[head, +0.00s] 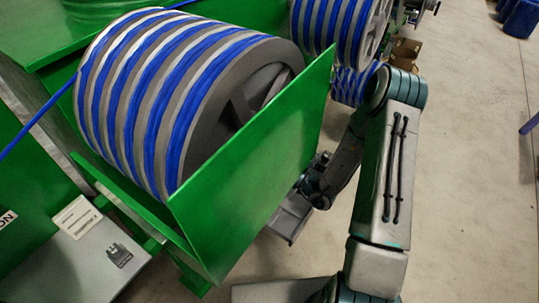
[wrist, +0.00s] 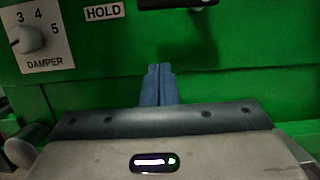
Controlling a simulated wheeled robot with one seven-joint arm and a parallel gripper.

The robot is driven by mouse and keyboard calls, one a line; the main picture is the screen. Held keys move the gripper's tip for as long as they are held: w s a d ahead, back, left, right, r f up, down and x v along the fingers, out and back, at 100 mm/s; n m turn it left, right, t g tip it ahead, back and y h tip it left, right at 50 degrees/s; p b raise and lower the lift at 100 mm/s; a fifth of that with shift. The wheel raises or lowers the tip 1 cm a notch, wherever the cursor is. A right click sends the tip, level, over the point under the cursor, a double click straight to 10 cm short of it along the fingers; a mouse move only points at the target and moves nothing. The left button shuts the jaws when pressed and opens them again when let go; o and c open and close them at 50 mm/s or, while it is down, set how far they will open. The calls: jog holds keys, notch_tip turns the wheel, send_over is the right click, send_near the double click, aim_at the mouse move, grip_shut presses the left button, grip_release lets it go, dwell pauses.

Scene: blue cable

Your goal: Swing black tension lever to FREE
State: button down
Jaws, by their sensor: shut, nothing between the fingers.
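The black tension lever (wrist: 177,4) shows only in part at the top edge of the wrist view, just right of the HOLD label (wrist: 104,11). A dark shadow lies on the green panel (wrist: 225,55) below it. My gripper (wrist: 158,70) is shut and empty, its blue-grey fingers together. The fingertips are below the lever and a little left of it, apart from it in the picture. How far they are from the panel I cannot tell. No FREE label is in view. In the head view the lever and my fingertips are hidden behind the green side plate (head: 255,165).
A DAMPER dial (wrist: 30,38) sits on the panel left of the HOLD label. A large drum (head: 150,100) wound with blue cable stands behind the side plate. More drums (head: 340,30) stand at the back.

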jog(key=w+a+r, duration=0.3)
jog(key=a+r, duration=0.1)
jog(key=r, duration=0.1)
jog(key=shift+w+a+r, duration=0.15)
jog(key=shift+w+r, duration=0.05)
dwell(0.5)
jog(key=shift+s+r+m+p, duration=0.1)
jog(key=shift+r+m+p, duration=0.15)
jog(key=shift+m+p, duration=0.25)
